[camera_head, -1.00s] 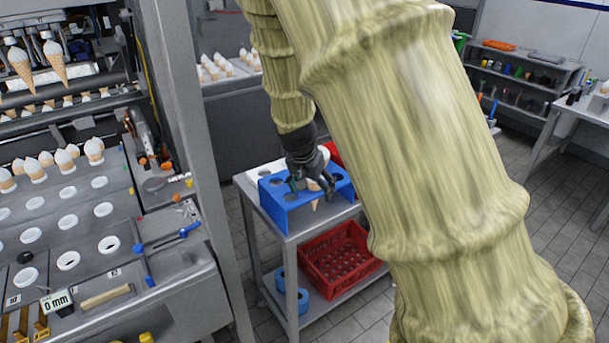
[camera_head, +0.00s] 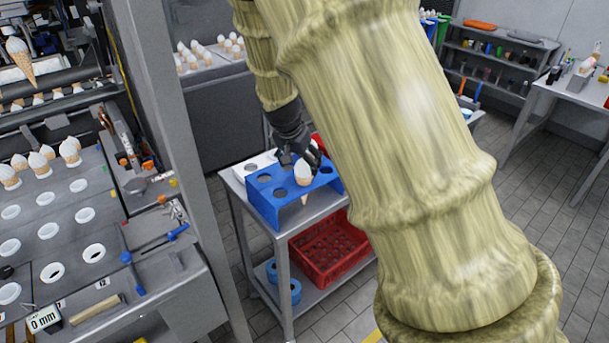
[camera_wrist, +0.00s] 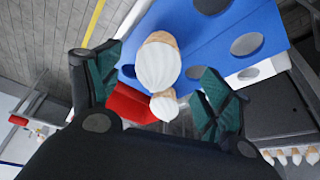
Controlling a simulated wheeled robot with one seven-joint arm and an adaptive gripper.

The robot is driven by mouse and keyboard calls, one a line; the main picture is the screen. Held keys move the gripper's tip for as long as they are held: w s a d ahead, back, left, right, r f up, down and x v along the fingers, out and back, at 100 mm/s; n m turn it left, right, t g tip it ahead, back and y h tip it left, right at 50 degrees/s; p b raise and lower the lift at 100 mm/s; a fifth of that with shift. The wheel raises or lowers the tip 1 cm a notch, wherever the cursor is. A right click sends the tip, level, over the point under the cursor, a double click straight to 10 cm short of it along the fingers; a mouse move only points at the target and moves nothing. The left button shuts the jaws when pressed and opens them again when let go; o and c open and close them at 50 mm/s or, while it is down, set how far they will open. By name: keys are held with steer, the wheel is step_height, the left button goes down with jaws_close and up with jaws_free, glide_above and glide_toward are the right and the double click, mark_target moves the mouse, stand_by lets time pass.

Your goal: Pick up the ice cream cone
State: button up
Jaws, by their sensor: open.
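An ice cream cone (camera_head: 304,173) with a white top stands in the front of the blue holder (camera_head: 262,202), its tip showing below the holder's top plate. My gripper (camera_head: 299,158) is just above and behind the cone in the head view. In the wrist view my gripper (camera_wrist: 160,85) is open, with green-padded fingers on either side. The white-topped cone (camera_wrist: 158,66) shows between the fingers, with a second white top (camera_wrist: 164,106) close by. No finger visibly grips either one. The blue holder (camera_wrist: 205,45) has several empty round holes.
The holder stands on a grey metal cart (camera_head: 318,213). A red crate (camera_head: 328,248) and blue rolls (camera_head: 288,288) are on its lower shelf. A machine with more cones (camera_head: 40,163) is at the left, and shelves (camera_head: 500,65) are at the back right.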

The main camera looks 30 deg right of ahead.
mark_target(304, 170)
steer(key=shift+p+x, duration=1.1)
steer(key=shift+x, duration=0.55)
steer(key=shift+s+x, duration=0.2)
steer(key=shift+x, duration=0.8)
steer(key=c, duration=0.8)
